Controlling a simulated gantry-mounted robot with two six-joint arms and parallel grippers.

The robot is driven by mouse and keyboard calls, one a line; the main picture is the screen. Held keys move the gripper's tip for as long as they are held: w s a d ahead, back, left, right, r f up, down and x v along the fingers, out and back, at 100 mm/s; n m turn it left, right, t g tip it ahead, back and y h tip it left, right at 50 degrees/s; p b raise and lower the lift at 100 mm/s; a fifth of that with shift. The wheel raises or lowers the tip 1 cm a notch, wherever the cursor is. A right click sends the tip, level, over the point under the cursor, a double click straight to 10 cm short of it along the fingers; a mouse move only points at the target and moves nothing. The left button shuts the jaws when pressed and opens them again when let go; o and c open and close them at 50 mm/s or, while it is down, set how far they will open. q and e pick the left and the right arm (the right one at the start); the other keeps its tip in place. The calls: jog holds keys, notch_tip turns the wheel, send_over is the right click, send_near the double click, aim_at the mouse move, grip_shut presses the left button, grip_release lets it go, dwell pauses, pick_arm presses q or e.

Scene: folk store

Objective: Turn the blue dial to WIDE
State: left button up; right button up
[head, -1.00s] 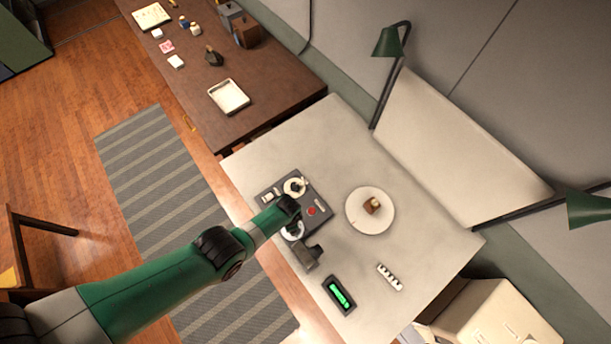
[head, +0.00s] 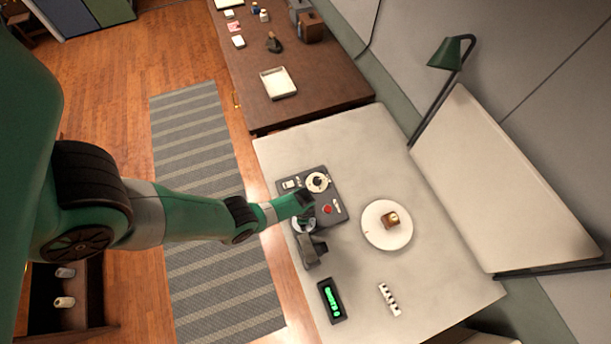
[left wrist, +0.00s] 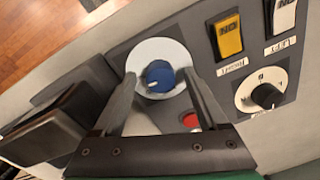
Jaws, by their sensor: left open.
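The blue dial (left wrist: 159,75) sits on a white disc (left wrist: 150,55) on the dark grey control panel (left wrist: 200,65) in the left wrist view. My left gripper (left wrist: 158,85) is open, with one finger to each side of the dial in that view. I cannot tell whether either finger touches it. In the head view my left gripper (head: 305,235) is over the near part of the panel (head: 338,210) and largely hides the blue dial. The dial's lettering cannot be read. My right gripper is not in view.
The panel also has a red button (head: 327,209), a black knob (left wrist: 267,95) and a yellow switch (left wrist: 229,38). A green-lit display (head: 331,301) lies toward the front.

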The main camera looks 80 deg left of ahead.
pick_arm(q)
jog(key=shift+c, duration=0.3)
grip_shut()
jog(key=shift+n, duration=0.3)
jog(key=n, duration=0.9)
jog(key=shift+w+g, duration=0.1)
jog(key=shift+g, duration=0.2)
jog(key=n, duration=1)
jog(key=shift+h, duration=0.3)
